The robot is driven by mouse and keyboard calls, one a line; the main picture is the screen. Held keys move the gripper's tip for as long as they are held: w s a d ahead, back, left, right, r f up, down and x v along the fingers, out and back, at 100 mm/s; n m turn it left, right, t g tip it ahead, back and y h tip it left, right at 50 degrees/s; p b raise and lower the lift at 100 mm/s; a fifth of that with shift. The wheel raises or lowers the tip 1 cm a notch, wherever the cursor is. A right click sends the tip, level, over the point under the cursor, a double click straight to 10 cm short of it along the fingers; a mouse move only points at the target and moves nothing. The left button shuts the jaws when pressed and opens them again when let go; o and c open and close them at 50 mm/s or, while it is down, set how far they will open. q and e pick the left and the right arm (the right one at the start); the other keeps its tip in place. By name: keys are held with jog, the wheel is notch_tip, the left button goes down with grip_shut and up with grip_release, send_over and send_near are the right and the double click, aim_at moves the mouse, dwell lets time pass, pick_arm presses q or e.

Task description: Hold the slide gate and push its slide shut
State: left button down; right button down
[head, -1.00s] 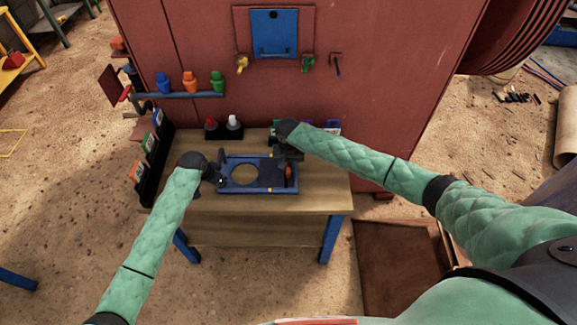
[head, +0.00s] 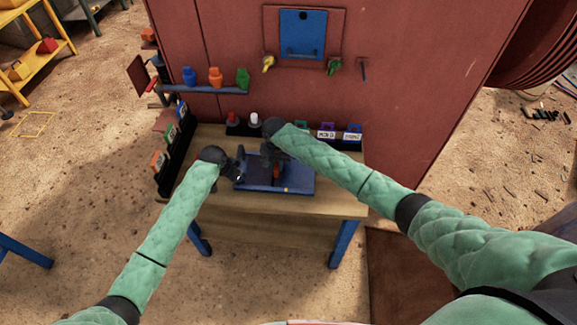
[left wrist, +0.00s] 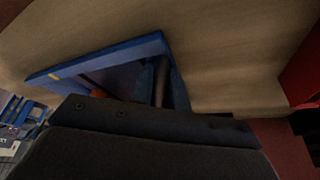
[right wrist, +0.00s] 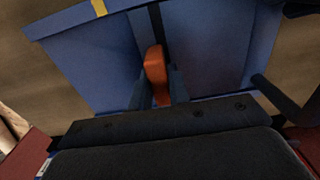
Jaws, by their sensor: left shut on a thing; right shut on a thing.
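The slide gate (head: 303,185) is a blue frame lying flat on the wooden table, with a yellow mark on its front edge. Its red-orange slide handle (right wrist: 155,66) is near the middle of the frame in the head view. No round opening shows in the gate now, though my right gripper covers part of it. My left gripper (head: 239,174) is shut on the dark bar handle (left wrist: 162,82) at the gate's left end. My right gripper (head: 277,163) reaches from behind and is shut on the slide handle; its fingers also show in the right wrist view (right wrist: 160,85).
A red machine wall (head: 225,50) with a blue hatch (head: 303,35) stands behind the table (head: 340,200). Red and white bottles (head: 254,119) and labelled bins (head: 352,134) line the table's back. A dark rack (head: 177,150) stands at its left edge. The table's front strip is clear.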

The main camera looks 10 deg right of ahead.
pick_arm(q)
jog(key=shift+d+r, duration=0.1)
jog(key=shift+d, duration=0.1)
pick_arm(e)
jog(key=shift+a, duration=0.6)
jog(key=c, duration=1.3)
grip_release()
jog(key=shift+a, duration=0.1)
pick_arm(q)
jog(key=shift+a, duration=0.1)
pick_arm(e)
jog(key=shift+r, duration=0.15)
pick_arm(q)
jog(key=shift+a, duration=0.1)
pick_arm(e)
notch_tip(320, 180, up, 12)
jog(key=shift+w+f, duration=0.1)
jog(key=shift+f, duration=0.05)
pick_arm(q)
jog(key=c, duration=1.3)
grip_release()
